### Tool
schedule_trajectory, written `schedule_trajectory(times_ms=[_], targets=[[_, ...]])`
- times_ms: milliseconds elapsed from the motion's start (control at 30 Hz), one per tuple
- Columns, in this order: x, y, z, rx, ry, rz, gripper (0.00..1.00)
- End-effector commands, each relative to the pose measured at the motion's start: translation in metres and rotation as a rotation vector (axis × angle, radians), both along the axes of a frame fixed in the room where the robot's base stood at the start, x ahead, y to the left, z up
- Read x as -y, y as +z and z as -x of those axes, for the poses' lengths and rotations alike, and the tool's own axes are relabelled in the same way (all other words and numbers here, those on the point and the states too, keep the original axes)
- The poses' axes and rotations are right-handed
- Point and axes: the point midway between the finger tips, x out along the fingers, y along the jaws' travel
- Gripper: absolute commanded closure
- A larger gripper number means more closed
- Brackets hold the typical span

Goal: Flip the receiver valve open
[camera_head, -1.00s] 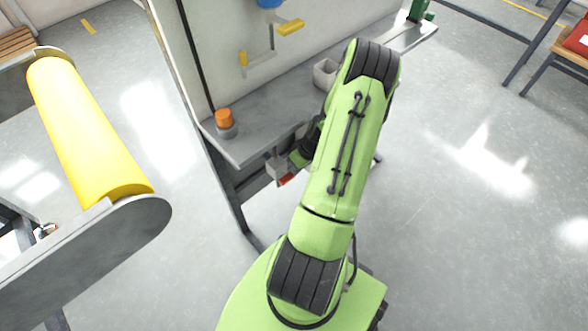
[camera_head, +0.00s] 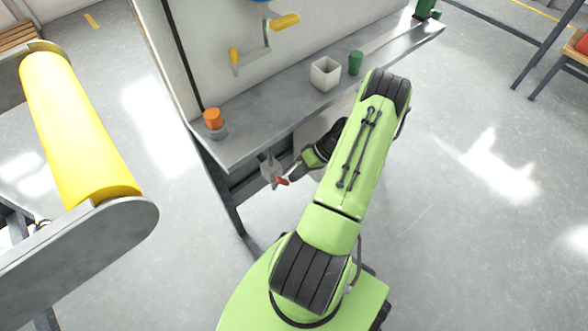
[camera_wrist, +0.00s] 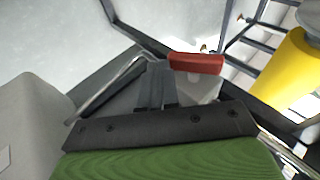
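The receiver valve is a small pale grey box (camera_head: 269,170) under the front edge of the shelf, with a short red handle (camera_head: 282,181) at its lower right. In the wrist view the red handle (camera_wrist: 196,63) lies level across the top of the grey box (camera_wrist: 200,88). My gripper (camera_head: 294,172) is just right of the valve in the head view. In the wrist view its dark fingers (camera_wrist: 156,84) lie close together, with nothing seen between them. Their tips are just left of the red handle; I cannot tell whether they touch it.
The grey shelf (camera_head: 255,127) carries an orange knob (camera_head: 213,119), a white open box (camera_head: 325,75) and a green cup (camera_head: 355,63). A crank with yellow grips (camera_head: 285,21) is on the panel above. A yellow roller (camera_head: 75,125) stands at left.

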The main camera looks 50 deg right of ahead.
Motion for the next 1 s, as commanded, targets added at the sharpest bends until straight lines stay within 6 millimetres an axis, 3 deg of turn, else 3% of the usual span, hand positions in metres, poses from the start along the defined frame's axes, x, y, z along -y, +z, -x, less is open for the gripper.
schedule_trajectory(times_ms=[400,1000], targets=[[-0.004,-0.019,-0.001,-0.002,0.000,0.000,1.00],[-0.005,-0.020,-0.001,-0.002,0.000,0.000,1.00]])
